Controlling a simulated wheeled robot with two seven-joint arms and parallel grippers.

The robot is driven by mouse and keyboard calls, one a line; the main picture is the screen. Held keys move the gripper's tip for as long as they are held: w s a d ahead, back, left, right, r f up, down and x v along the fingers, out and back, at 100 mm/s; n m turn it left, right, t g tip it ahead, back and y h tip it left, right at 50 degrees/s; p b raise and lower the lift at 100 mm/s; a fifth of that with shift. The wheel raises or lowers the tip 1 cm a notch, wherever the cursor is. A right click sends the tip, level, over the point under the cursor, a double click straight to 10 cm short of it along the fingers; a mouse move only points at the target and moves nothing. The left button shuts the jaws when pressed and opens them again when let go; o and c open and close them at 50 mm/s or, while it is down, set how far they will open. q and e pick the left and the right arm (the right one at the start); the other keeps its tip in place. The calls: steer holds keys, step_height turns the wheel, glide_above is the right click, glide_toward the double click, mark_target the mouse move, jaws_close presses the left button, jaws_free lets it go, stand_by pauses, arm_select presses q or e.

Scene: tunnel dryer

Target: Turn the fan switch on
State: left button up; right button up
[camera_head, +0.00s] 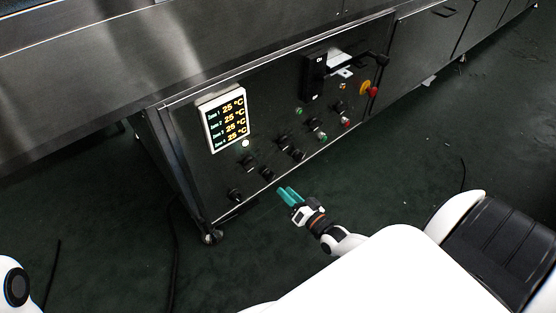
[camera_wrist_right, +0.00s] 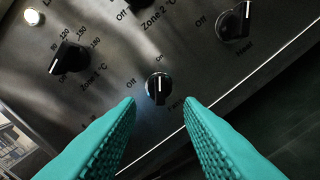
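The fan switch (camera_wrist_right: 158,88) is a small black rotary knob with a white line, near the middle of the right wrist view. Its label is partly hidden by a finger. "Off" is printed to its left and "On" above it; the white line stands nearly upright in that view, towards "On". My right gripper (camera_wrist_right: 159,101) is open, its teal fingertips apart on either side below the knob; whether they touch it I cannot tell. In the head view the right gripper (camera_head: 289,196) is in front of the panel's lower edge. My left gripper is out of view.
The panel has other knobs close by: Zone 1 (camera_wrist_right: 71,57) and Heat (camera_wrist_right: 236,20). A temperature display (camera_head: 226,120) reads 25 °C on its lines. A red-and-yellow button (camera_head: 367,89) sits at the panel's right. The dark green floor before the panel is mostly clear.

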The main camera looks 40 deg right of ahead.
steer(key=s, duration=0.2)
steer(key=s+p, duration=0.1)
steer(key=s, duration=0.2)
steer(key=shift+d, duration=0.2)
